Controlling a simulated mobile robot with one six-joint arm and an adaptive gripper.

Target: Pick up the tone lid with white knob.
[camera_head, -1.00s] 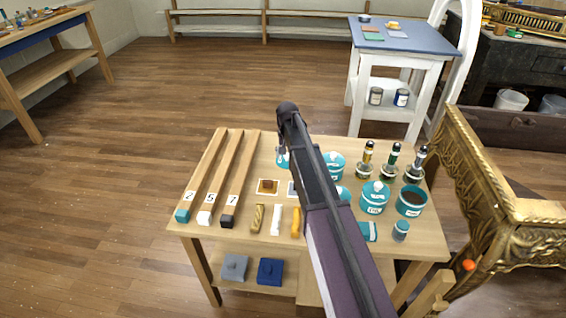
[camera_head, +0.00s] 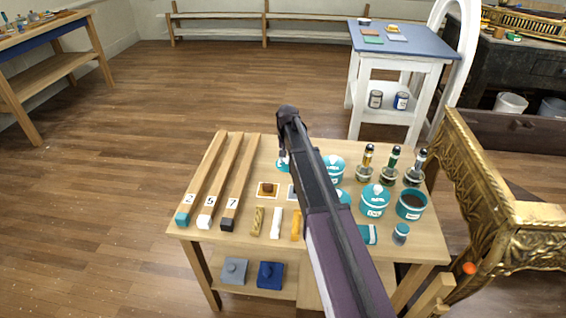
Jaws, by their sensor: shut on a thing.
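My gripper (camera_head: 283,158) is at the far end of my arm, over the back of the wooden table, and looks shut on a small teal thing (camera_head: 282,167). Only part of this teal thing shows below the fingers. It looks like the lid, but its knob is hidden by the gripper. I cannot tell whether it touches the table. At the right, an open teal pot (camera_head: 411,206) with dark contents stands without a lid. Another teal pot (camera_head: 374,202) beside it has its lid on, with a pale knob.
The wooden table (camera_head: 190,225) holds three numbered wood strips (camera_head: 214,165) at left. Several short bars lie in front, and bottles (camera_head: 391,165) stand at the back right. My arm hides the table's middle. A gilt console (camera_head: 470,170) stands close at right.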

